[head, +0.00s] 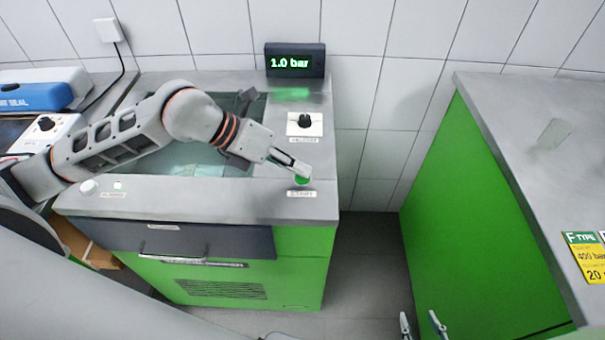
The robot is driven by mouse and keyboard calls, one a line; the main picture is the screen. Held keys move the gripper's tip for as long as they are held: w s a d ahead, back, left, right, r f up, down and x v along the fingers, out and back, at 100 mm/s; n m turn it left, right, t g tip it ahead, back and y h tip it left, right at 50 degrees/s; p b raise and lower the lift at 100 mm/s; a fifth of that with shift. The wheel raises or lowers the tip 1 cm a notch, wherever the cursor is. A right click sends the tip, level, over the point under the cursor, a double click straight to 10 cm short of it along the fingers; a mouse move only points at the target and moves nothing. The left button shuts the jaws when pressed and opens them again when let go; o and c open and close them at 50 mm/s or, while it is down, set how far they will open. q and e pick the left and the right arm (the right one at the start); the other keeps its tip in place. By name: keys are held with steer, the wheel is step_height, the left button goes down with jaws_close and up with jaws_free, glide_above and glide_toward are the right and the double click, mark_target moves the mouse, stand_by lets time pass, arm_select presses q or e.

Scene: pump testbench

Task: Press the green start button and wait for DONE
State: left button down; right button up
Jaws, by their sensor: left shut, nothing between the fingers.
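The green start button (302,181) is at the front right of the testbench top, above a small label (301,194). My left gripper (304,171) is shut and empty, with its fingertips right at the button and partly covering it. I cannot tell whether they touch it or whether it is pressed in. The display (295,61) at the back reads "1.0 bar" in green; no DONE shows on it. My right gripper (422,322) shows at the bottom edge with two fingers apart, over the floor.
A black knob (305,121) on a white plate sits behind the button. My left arm crosses the recessed basin (180,158). A white round knob (89,187) is at the front left. A green cabinet with a grey top (520,150) stands right, across a floor gap.

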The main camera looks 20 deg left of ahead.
mark_target(299, 177)
stand_by(0.4)
arm_select(q)
steer(key=shift+r+p, duration=0.65)
steer(key=shift+r, duration=0.25)
steer(key=shift+r+p, duration=1.6)
steer(key=shift+r, duration=0.9)
steer(key=shift+f, duration=0.1)
